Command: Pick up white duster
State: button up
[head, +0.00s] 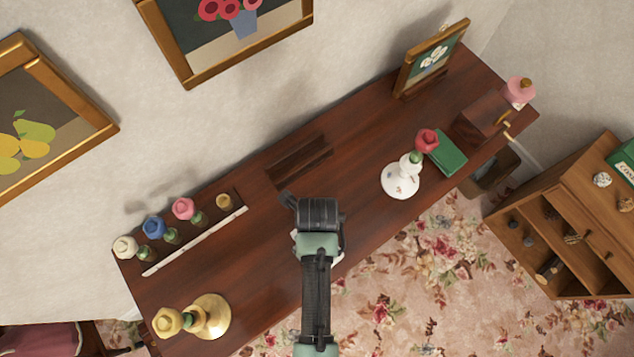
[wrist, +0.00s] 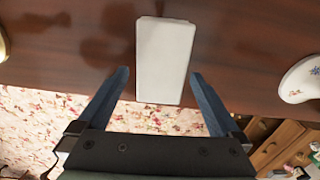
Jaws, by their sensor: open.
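The white duster (wrist: 165,62) shows in the wrist view as a plain pale rectangular block lying on the dark wooden tabletop. It lies ahead of and between the two blue fingers of my gripper (wrist: 160,76), with its near end between the fingertips. The fingers are spread wide, with a gap on each side of the block, and hold nothing.
The long wooden table (head: 265,225) stands against the wall. A white vase with a red flower (head: 400,181) stands to the right, near a green book (head: 447,153). A shelf (head: 570,215) stands far right.

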jog(key=shift+w+f, duration=0.15)
jog(key=shift+f, duration=1.55)
jog(key=c, duration=1.1)
jog(key=shift+c, duration=0.2)
jog(key=shift+r, duration=0.15)
notch_tip(320, 180, up, 10)
jog(key=shift+f, duration=0.1)
